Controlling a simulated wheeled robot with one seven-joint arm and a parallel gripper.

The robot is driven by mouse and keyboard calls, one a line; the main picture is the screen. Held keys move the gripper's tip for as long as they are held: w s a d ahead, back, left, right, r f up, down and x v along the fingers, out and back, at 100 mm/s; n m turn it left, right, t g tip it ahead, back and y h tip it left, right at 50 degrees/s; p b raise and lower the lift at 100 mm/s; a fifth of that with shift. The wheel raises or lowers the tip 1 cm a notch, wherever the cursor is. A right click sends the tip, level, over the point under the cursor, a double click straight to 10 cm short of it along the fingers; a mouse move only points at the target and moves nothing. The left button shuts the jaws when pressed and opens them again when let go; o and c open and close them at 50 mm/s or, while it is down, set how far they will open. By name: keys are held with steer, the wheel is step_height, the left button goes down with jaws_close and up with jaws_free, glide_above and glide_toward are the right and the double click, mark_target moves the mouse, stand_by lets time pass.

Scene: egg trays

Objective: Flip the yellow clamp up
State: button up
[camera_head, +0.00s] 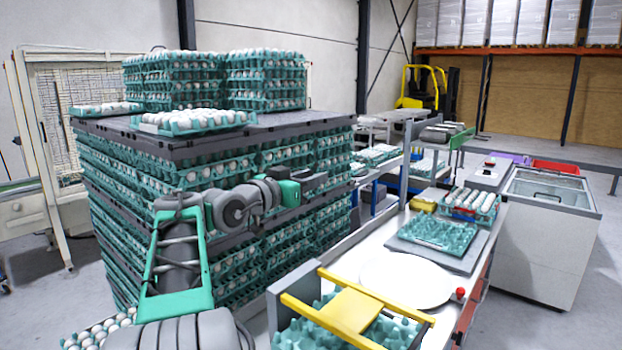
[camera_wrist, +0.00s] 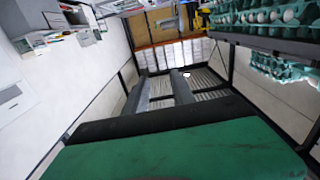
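The yellow clamp (camera_head: 352,311) is in the head view at the bottom centre. It has two long bars joined by a wide flat plate and lies across a metal-sided holder over teal egg trays (camera_head: 393,333). Its near end is cut off by the lower picture edge. My gripper (camera_head: 322,180) is raised in front of the big egg stack, up and to the left of the clamp and well apart from it. In the wrist view, my gripper (camera_wrist: 167,92) shows two grey fingers with a gap between them and nothing held. The clamp is not visible there.
The tall egg stack (camera_head: 215,150) stands close behind my arm. A red knob (camera_head: 460,293) sits at the bench edge. A white cabinet (camera_head: 540,245) stands right.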

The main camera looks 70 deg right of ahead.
steer(key=shift+o, duration=0.4)
steer(key=b+v, duration=0.2)
steer(key=v, duration=0.5)
steer(key=shift+a, duration=0.4)
